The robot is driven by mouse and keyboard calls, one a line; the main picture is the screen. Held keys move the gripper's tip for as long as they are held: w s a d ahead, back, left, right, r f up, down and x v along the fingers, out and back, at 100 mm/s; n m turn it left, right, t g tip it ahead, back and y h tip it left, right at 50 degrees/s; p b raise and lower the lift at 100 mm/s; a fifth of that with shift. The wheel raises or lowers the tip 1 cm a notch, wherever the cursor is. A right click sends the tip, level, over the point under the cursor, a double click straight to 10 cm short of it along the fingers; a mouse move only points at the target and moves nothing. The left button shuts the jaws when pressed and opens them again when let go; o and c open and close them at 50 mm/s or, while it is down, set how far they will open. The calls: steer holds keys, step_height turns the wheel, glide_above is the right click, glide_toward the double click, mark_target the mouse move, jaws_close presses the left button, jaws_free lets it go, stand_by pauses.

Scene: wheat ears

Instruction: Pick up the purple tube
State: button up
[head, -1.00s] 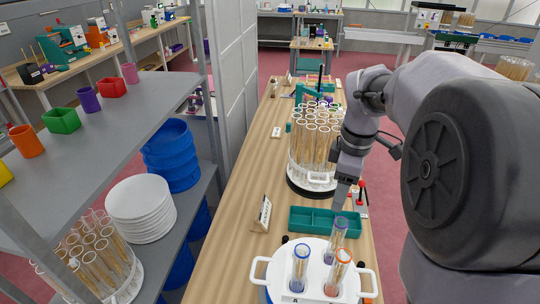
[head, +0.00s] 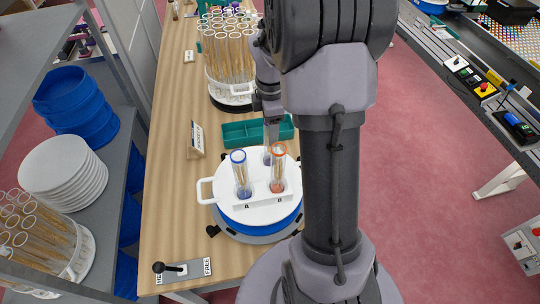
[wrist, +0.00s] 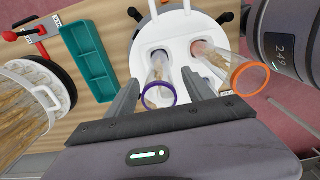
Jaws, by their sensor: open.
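The purple tube is a clear tube with a purple rim and straw-coloured ears inside. In the wrist view its rim (wrist: 160,95) shows between the two fingers of my gripper (wrist: 159,88), which is open with a gap on both sides.
A teal tray (head: 240,133) lies just behind the holder. A rack of several tubes (head: 230,60) stands farther back. A small sign (head: 197,140) and a lever plate (head: 186,270) are on the wooden bench. Shelves with plates (head: 62,175) are at left.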

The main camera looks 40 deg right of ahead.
steer(key=shift+w+f, duration=0.1)
steer(key=shift+f, duration=0.2)
steer(key=shift+r, duration=0.1)
steer(key=shift+c, duration=0.2)
jaws_close()
step_height(320, 180, up, 10)
steer(key=p, duration=0.3)
